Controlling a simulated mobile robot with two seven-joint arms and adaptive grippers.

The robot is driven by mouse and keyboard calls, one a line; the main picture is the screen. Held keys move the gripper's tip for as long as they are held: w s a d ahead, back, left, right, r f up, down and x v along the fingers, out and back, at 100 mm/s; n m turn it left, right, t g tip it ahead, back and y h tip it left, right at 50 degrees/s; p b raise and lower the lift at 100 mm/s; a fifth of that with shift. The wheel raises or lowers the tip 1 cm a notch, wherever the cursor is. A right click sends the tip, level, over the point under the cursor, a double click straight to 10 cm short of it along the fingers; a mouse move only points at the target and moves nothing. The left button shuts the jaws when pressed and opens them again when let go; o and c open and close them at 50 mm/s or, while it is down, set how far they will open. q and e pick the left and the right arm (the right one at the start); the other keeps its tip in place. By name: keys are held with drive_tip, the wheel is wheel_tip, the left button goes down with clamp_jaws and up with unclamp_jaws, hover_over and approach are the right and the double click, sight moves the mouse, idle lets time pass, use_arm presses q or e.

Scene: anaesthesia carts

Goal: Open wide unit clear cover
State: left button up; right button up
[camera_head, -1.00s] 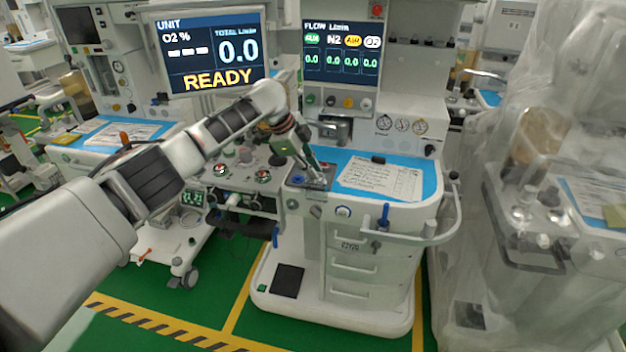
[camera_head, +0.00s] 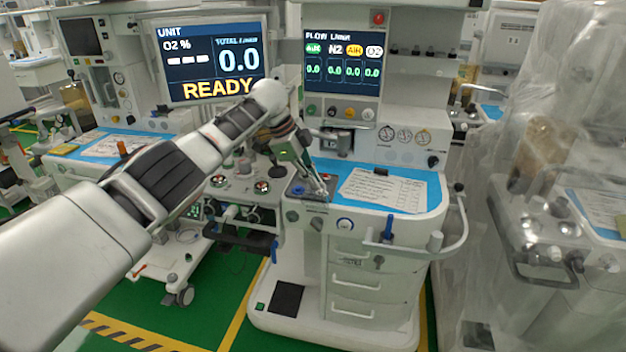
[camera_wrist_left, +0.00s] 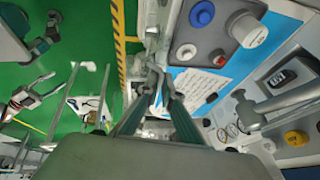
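The wide unit is the white cart (camera_head: 385,235) in the middle, with drawers, a blue top and a flow screen above. A small grey control panel (camera_head: 298,190) sits at its left front corner. In the left wrist view, this panel (camera_wrist_left: 215,55) has a blue, a red and a white knob. I cannot make out a clear cover over it. My left gripper (camera_head: 323,192) points down at the panel's right edge. In the left wrist view the gripper (camera_wrist_left: 161,75) has its fingertips close together beside the panel; contact is unclear.
A paper sheet (camera_head: 382,189) lies on the blue top. A white rail (camera_head: 410,242) curves around the cart's right front. A display reading READY (camera_head: 213,62) stands behind my left arm. A plastic-draped machine (camera_head: 545,190) is close on the right.

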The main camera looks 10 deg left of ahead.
use_arm(q)
drive_tip(key=o, duration=0.4)
drive_tip(key=shift+w+a+r, duration=0.25)
drive_tip(key=shift+w+r, duration=0.1)
drive_tip(key=shift+w, duration=0.2)
drive_tip(key=shift+o, duration=0.2)
drive_tip(key=shift+w+f, duration=0.15)
drive_tip(key=shift+f, duration=0.05)
drive_tip(key=shift+s+d+f, duration=0.1)
drive_tip(key=shift+s+f, duration=0.05)
drive_tip(key=shift+s, duration=0.05)
drive_tip(key=v, duration=1.2)
drive_tip(key=shift+s, duration=0.1)
